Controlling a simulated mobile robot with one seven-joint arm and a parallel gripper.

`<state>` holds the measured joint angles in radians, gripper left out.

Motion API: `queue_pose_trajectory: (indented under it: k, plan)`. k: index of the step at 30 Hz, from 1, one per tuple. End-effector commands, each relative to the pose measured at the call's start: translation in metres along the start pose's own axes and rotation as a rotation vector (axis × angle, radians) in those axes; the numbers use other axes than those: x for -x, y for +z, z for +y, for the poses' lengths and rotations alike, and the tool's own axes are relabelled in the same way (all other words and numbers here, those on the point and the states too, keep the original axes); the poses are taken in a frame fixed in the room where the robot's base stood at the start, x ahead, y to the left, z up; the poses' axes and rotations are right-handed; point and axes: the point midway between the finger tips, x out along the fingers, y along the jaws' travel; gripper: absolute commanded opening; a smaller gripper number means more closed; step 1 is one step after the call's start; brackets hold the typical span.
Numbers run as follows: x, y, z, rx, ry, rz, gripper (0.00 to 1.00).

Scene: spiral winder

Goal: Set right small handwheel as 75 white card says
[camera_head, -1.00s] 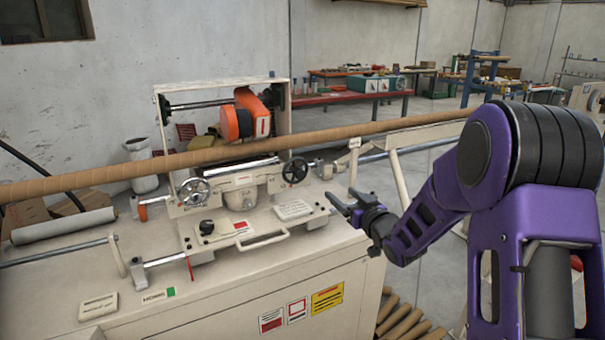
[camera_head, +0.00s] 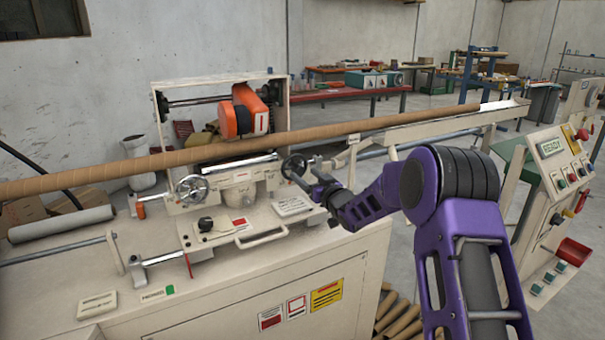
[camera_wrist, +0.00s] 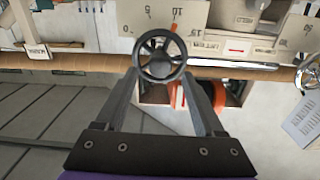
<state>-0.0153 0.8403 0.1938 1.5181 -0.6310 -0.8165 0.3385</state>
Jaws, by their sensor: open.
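The right small handwheel (camera_head: 295,166) is dark and spoked, on the right side of the machine carriage. It also shows in the wrist view (camera_wrist: 160,57), face on, at the far end of my two fingers. My gripper (camera_head: 314,174) is open, close in front of the wheel. In the wrist view my fingertips (camera_wrist: 160,78) lie at either side of the wheel's lower rim; I cannot tell whether they touch it. A numbered scale (camera_wrist: 133,14) is partly seen behind the wheel. A white card (camera_head: 293,206) lies on the machine top; its print is too small to read.
A second handwheel (camera_head: 192,188), silvery, stands to the left. A long brown tube (camera_head: 120,165) runs across above the carriage. Another card (camera_head: 97,304) lies at the front left. A control panel (camera_head: 552,150) reading READY is at the right.

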Motion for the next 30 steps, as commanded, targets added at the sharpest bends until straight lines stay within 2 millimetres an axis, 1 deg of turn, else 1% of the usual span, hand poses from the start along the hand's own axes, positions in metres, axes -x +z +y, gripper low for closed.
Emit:
queue_pose_trajectory:
  k: [1, 3, 7, 12, 18, 20, 24, 29, 30]
  plan:
    - [-0.007, 0.001, 0.0, 0.0, -0.001, -0.001, 0.7]
    - [-0.015, 0.0, 0.0, -0.001, 0.0, 0.0, 0.7]
    - [-0.024, 0.0, 0.0, 0.0, 0.0, 0.0, 0.7]
    - [-0.028, 0.0, 0.0, 0.0, 0.0, 0.0, 0.7]
    - [-0.028, 0.0, 0.0, -0.001, 0.001, -0.001, 0.7]
    - [-0.028, 0.0, 0.0, -0.001, 0.001, -0.001, 0.61]
    - [-0.028, 0.0, 0.0, 0.0, 0.001, -0.001, 0.36]
    - [-0.028, 0.0, 0.0, -0.001, 0.001, -0.001, 0.07]
    - [-0.028, 0.0, 0.0, -0.001, 0.001, -0.001, 0.0]
